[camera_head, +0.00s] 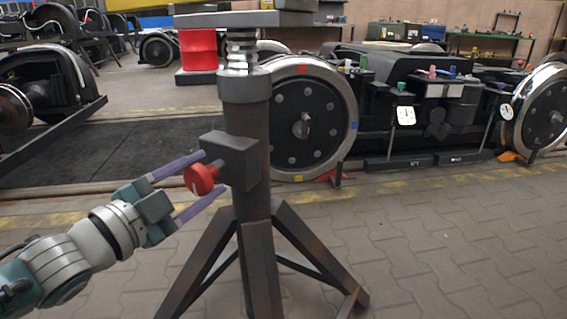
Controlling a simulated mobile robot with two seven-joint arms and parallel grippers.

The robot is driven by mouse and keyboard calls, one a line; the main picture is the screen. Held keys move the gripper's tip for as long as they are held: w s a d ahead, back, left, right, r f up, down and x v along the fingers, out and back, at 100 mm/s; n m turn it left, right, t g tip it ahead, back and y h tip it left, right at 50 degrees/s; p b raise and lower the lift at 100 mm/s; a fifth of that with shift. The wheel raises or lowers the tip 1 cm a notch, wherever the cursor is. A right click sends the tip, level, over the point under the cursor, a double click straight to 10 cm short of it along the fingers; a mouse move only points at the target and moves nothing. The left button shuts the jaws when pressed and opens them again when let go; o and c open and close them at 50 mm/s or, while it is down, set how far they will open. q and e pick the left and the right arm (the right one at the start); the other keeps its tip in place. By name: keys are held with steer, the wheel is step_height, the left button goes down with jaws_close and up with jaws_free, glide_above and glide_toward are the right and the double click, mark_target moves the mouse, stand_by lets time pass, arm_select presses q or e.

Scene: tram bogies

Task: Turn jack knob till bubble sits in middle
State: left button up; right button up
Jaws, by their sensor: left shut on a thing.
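The jack (248,125) is a dark stand with splayed legs, a threaded screw and a flat top plate (245,18), in the middle of the head view. Its red round knob (199,180) sticks out to the left from a dark box on the column. My left gripper (212,173) reaches in from the lower left. Its two purple fingers lie above and below the knob and are shut on it. No bubble or level shows in this view. My right gripper is out of view.
A tram bogie with large wheels (306,116) stands behind the jack on the right. The jack's legs spread over the paving. The paved floor (450,240) at the lower right is clear.

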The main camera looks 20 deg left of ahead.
arm_select(q)
steer(key=o, duration=1.4)
steer(key=shift+c, duration=0.2)
steer(key=shift+s, duration=0.1)
steer(key=s+a+p, duration=0.1)
steer(key=s+p, duration=0.2)
steer(key=s, duration=0.6)
steer(key=shift+s+a+p, duration=0.25)
steer(key=shift+s+p, duration=0.05)
steer(key=shift+s, duration=0.05)
steer(key=shift+r, duration=0.1)
